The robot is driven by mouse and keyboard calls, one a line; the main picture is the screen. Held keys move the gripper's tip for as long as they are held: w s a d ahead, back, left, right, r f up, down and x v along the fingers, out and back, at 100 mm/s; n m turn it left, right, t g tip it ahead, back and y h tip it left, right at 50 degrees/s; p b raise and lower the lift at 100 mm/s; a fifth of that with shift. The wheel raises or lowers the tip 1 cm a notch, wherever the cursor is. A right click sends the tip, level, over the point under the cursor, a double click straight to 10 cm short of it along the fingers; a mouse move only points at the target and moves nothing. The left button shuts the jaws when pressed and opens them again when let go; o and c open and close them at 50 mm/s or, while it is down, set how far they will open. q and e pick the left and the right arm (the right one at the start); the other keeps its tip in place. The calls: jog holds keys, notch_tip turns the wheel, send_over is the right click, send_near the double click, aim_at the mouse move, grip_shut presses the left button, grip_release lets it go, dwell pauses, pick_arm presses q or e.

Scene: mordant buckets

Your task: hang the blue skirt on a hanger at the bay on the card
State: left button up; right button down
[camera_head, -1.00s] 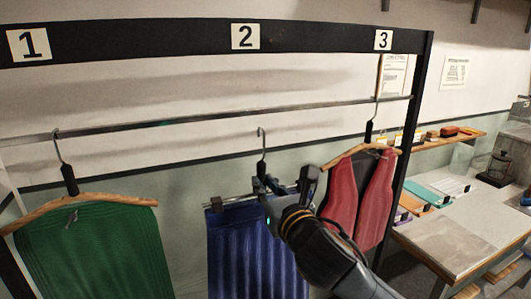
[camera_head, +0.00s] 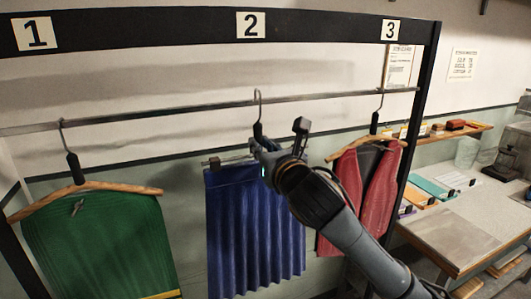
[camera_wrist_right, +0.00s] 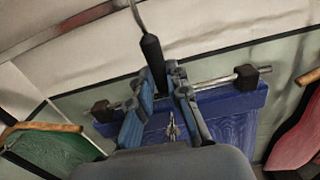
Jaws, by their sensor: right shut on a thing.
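The pleated blue skirt (camera_head: 250,235) hangs from a clip hanger (camera_head: 212,163) under the number 2 sign (camera_head: 251,25). My right gripper (camera_head: 265,158) is shut around the hanger's dark neck. The right wrist view shows the neck (camera_wrist_right: 153,58) between the fingers, with the hanger bar (camera_wrist_right: 215,80) and blue skirt (camera_wrist_right: 235,118) beyond. The hook (camera_head: 258,96) is at rail height and overlaps the rail (camera_head: 180,112); I cannot tell whether it rests on it. My left gripper is not in view. A printed card (camera_head: 398,66) is on the wall; its text is unreadable.
A green garment (camera_head: 100,245) hangs on a wooden hanger under sign 1 (camera_head: 36,34). A red garment (camera_head: 380,185) hangs under sign 3 (camera_head: 390,30), close right of my arm. A dark rack post (camera_head: 418,110) and a worktable (camera_head: 445,245) stand right.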

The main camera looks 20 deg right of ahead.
jog(key=shift+w+f+b, duration=0.3)
jog(key=shift+w+b, duration=0.05)
jog(key=shift+w, duration=0.35)
jog(key=shift+w+f+b, duration=0.35)
jog(key=shift+w+b, duration=0.05)
jog(key=shift+w, duration=0.35)
jog(key=shift+w+f+b, duration=0.3)
jog(key=shift+w+b, duration=0.05)
jog(key=shift+w, duration=0.35)
jog(key=shift+a, duration=0.1)
jog(key=c, duration=1.2)
grip_release()
jog(key=shift+f, duration=0.15)
